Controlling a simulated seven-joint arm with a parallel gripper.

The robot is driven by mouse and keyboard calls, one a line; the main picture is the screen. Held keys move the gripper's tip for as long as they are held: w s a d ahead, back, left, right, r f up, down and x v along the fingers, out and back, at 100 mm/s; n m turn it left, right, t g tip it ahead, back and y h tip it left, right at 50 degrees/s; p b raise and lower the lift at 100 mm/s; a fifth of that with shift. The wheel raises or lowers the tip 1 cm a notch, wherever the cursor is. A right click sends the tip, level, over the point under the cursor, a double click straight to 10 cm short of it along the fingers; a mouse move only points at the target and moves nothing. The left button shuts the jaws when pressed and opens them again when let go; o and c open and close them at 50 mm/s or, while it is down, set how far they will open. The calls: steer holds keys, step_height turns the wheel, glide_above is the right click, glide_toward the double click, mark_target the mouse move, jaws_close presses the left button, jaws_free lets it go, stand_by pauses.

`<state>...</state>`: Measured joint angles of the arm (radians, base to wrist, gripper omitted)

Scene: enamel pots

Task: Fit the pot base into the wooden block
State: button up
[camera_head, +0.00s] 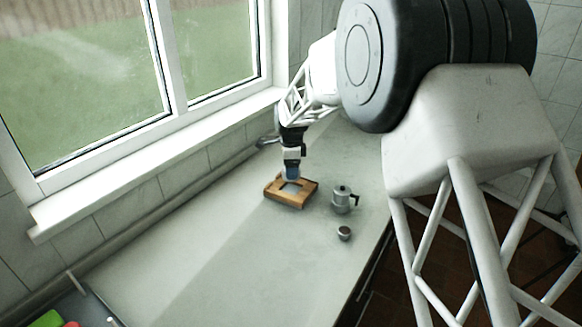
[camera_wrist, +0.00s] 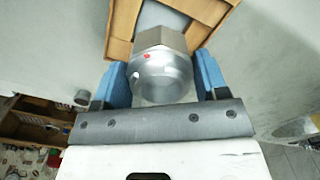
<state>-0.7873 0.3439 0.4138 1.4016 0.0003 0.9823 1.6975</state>
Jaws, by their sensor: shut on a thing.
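The silver metal pot base (camera_wrist: 162,78), with a faceted section and a small red mark, sits between the blue fingers of my gripper (camera_wrist: 164,82) in the wrist view. My gripper is shut on it. The wooden block (camera_wrist: 124,26) is a brown frame around an opening, seen past the pot base. In the head view the block (camera_head: 292,204) lies on the worktop and my gripper (camera_head: 291,175) points down over its opening. The pot base is mostly hidden there. I cannot tell whether it is inside the opening or just above it.
A grey metal moka pot (camera_head: 343,199) with a handle stands just right of the block. A small metal cup (camera_head: 344,232) stands in front of it. The worktop (camera_head: 220,255) is clear at front left. The window wall runs along the left, with colored items (camera_head: 48,319) at bottom left.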

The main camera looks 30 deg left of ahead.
mark_target(291, 191)
steer(key=shift+f, duration=1.95)
steer(key=shift+f, duration=1.05)
stand_by(0.8)
steer(key=o, duration=1.2)
steer(key=shift+c, duration=0.2)
steer(key=shift+r, duration=0.1)
steer(key=shift+r, duration=3.8)
